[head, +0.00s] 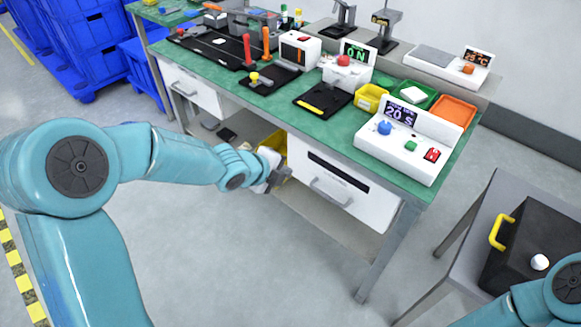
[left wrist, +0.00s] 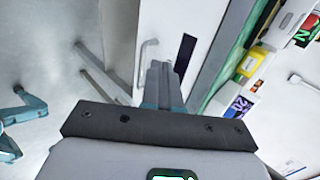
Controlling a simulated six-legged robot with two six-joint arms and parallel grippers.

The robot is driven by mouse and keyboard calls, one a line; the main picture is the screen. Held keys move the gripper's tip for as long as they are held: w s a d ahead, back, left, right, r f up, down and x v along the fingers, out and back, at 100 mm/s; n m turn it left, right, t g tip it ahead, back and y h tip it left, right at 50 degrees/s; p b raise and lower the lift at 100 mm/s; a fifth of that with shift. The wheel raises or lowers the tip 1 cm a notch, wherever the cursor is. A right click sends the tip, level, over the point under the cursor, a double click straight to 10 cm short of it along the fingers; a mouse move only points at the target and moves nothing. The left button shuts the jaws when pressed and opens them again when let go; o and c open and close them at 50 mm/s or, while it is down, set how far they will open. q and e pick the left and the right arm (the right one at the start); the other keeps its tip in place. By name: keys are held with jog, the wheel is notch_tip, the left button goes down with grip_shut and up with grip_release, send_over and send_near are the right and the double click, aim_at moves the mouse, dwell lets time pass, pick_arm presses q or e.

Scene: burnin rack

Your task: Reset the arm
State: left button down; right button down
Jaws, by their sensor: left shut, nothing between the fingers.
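My left arm reaches in from the left of the head view. My left gripper (head: 279,179) hangs in the air in front of the white drawer (head: 330,190) under the bench and appears apart from it. Its fingers are shut and empty. They also show shut in the left wrist view (left wrist: 160,75), with the drawer's handle beyond them. Part of my right arm shows at the bottom right of the head view, but its gripper is out of the picture.
The green workbench (head: 285,118) carries a white control box (head: 410,140) reading 20 S, small yellow, green and orange bins, and other devices. A black case (head: 530,240) with a yellow handle sits on a grey table at right. Blue crates (head: 85,45) stand at the back left. Open floor lies in front.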

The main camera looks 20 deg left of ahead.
pick_arm(q)
jog(key=s+d+f+n+g+p, duration=0.2)
jog(key=s+d+f+n+p, duration=0.1)
jog(key=s+n, duration=0.5)
jog(key=s+d+f+n+g+p, duration=0.3)
jog(key=s+f+n+p, duration=0.2)
jog(key=s+n, duration=0.3)
jog(key=s+d+f+n+g+p, duration=0.3)
jog(key=s+f+n+p, duration=0.1)
jog(key=s+n, duration=0.4)
jog(key=shift+s+h, duration=0.4)
jog(key=shift+s, duration=0.8)
jog(key=shift+d, duration=0.1)
